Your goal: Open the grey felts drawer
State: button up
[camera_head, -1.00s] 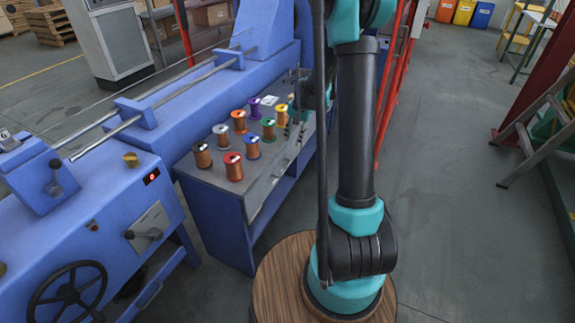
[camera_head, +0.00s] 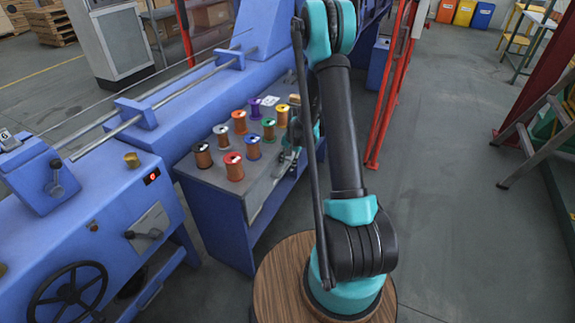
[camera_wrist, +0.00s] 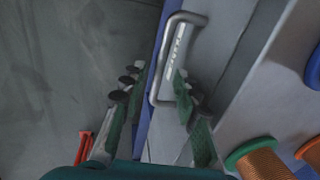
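The grey drawer front (camera_wrist: 181,50) shows in the wrist view, with lettering that seems to read FELTS beside its metal bar handle (camera_wrist: 160,55). My gripper (camera_wrist: 156,88) is open, with its green-padded fingers on either side of the handle's lower end in that view. I cannot tell whether a finger touches the handle. In the head view my gripper (camera_head: 291,150) is at the right side of the spool bench, largely hidden by my arm. The drawer looks shut, though its front is mostly hidden there.
Several wire spools (camera_head: 235,170) stand on the grey bench top (camera_head: 212,178), close to my gripper. The blue machine (camera_head: 110,190) fills the left. A red frame (camera_head: 388,100) stands behind my arm.

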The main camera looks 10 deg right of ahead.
jog(key=shift+f, duration=0.3)
grip_shut()
dwell(0.3)
